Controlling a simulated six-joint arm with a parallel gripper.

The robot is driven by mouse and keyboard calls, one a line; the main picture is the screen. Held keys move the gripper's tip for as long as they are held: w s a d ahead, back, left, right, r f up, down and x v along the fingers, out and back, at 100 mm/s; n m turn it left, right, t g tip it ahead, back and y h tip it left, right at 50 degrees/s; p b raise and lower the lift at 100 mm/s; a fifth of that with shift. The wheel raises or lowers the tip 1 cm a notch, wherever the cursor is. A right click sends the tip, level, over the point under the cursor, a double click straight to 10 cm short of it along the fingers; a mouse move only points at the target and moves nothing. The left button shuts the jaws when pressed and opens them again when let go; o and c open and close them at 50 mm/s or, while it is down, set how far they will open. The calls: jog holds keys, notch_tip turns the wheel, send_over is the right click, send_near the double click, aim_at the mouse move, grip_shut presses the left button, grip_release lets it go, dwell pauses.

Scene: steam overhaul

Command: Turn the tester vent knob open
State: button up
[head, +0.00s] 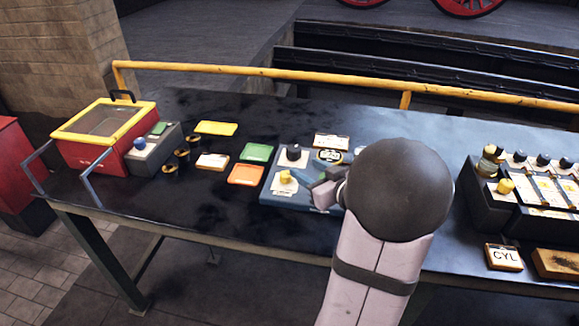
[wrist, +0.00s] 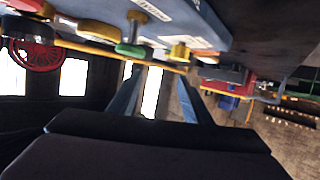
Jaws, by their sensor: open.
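A blue-grey panel (head: 272,190) lies mid-table in the head view, with a yellow knob (head: 286,177), a black knob (head: 293,152) and a round gauge face (head: 330,156). I cannot read which knob is the vent. My gripper (head: 318,190) is over the panel's right part, pointing left, just right of the yellow knob. My arm hides the panel's right side. In the wrist view the open fingers (wrist: 165,80) have nothing between them. A yellow knob (wrist: 179,52) and a green-based knob (wrist: 130,48) show beyond them, under a tilted blue panel edge (wrist: 200,20).
A red box with a yellow-framed lid (head: 105,120) stands at the left. Green (head: 257,152) and orange (head: 245,174) plates lie left of the panel. A dark block with several knobs (head: 485,205) and a CYL plate (head: 503,257) are at the right. A yellow rail (head: 250,71) runs behind.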

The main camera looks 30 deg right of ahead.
aim_at(289, 177)
jog(key=s+a+f, duration=0.1)
jog(key=a+f+g, duration=0.1)
jog(key=shift+s+a+y, duration=0.35)
jog(key=shift+a+y, duration=0.05)
jog(key=shift+x, duration=3.7)
